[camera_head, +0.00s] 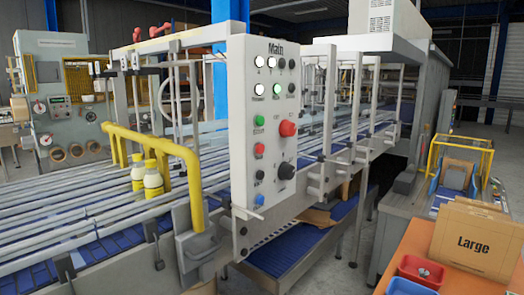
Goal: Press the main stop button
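The main control panel (273,220) is a white upright box marked "Main" near the middle of the view, facing me. Its left column has a green button (259,121), a small red button (260,149), a black button (259,174) and a blue button (260,199). On the right is a larger red knob-like control (288,128), above a black rotary knob (287,171). The small lettering is too blurred to tell which red control is labelled stop. Neither of my grippers is in view, and nothing covers the panel's face.
The conveyor line (70,207) runs behind the panel, with yellow bottles (153,180) on it. A yellow rail (150,143) stands left of the panel. At lower right, an orange table (408,255) holds a "Large" carton (472,240), a red bin (420,270) and a blue bin (408,286).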

